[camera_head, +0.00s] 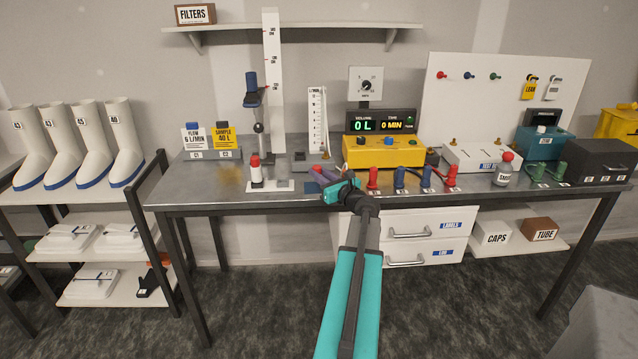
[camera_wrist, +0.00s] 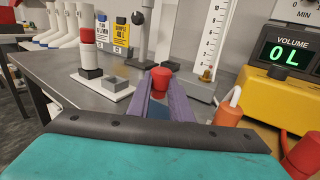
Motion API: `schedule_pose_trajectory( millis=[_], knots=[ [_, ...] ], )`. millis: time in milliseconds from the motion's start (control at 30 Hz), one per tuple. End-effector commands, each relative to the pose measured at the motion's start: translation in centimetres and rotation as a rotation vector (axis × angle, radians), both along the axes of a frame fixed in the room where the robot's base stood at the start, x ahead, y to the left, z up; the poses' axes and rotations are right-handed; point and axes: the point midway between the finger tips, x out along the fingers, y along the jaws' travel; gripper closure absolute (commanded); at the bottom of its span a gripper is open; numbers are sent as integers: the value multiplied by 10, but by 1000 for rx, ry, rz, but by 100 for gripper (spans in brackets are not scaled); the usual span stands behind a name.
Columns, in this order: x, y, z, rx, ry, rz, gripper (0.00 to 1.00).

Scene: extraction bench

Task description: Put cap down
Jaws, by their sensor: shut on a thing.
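My gripper (camera_wrist: 161,92) has its purple fingers shut on a small red cap (camera_wrist: 161,80), held above the bench. In the head view my gripper (camera_head: 322,177) is over the front middle of the bench, and the cap is hard to make out there.
A yellow flow box (camera_head: 372,157) with a display stands behind my gripper to the right. Several red and blue items (camera_head: 400,178) stand along the bench's front right. A clear plastic-scaled white gauge (camera_head: 317,120) stands behind. The bench (camera_head: 205,190) is clear at the left front.

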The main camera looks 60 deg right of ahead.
Motion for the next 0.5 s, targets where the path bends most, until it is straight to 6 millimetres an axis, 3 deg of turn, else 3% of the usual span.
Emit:
schedule_pose_trajectory(
  millis=[500],
  knots=[
    [4, -5, -36, -1, 0, 0, 100]
  ],
)
